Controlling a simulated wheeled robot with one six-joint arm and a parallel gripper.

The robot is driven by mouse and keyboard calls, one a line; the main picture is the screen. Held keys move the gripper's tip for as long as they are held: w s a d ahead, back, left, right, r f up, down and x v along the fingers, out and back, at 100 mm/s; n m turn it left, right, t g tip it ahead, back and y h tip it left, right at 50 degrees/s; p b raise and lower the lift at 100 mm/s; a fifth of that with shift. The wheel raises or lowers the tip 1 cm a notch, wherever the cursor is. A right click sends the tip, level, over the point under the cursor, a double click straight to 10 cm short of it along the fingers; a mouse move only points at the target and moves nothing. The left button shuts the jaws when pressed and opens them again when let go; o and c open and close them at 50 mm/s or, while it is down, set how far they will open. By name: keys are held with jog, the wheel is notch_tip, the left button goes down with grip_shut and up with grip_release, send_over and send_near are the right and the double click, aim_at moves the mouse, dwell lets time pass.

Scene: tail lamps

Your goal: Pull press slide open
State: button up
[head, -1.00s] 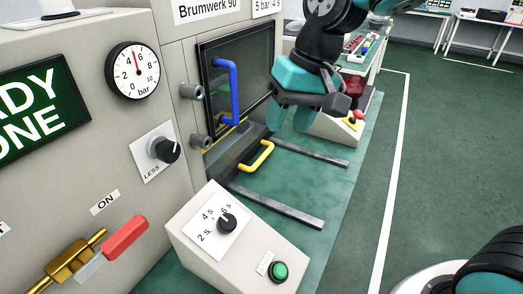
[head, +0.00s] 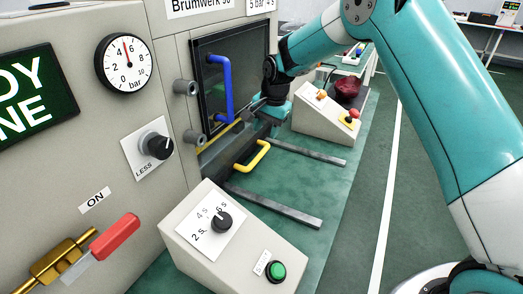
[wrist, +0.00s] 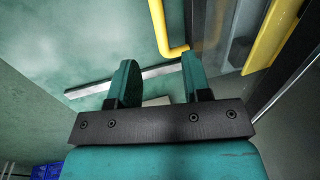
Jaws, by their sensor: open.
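The press slide sits at the press opening, with a yellow U-shaped handle (head: 252,157) on its front. Two dark rails (head: 275,205) run out from below it over the green bench top. My gripper (head: 250,110) is beside the dark press door, above and behind the yellow handle, and apart from it. In the wrist view my gripper (wrist: 158,78) is open with nothing between its fingers. The yellow handle (wrist: 160,25) lies ahead of the fingertips there, its bent end near the right finger. In the head view my fingertips are partly hidden.
A blue handle (head: 222,88) stands on the door (head: 205,60) close to my gripper. A control box with a black knob (head: 221,221) and green button (head: 275,271) is in front. Another sloped box (head: 325,115) with a red button stands behind the rails. The bench between the rails is clear.

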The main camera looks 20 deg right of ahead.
aim_at(261, 153)
jog(key=f, duration=0.6)
jog(key=w+a+f, duration=0.1)
jog(key=f, duration=0.2)
jog(key=shift+w+a+p, duration=0.1)
jog(key=shift+p, duration=0.25)
grip_shut()
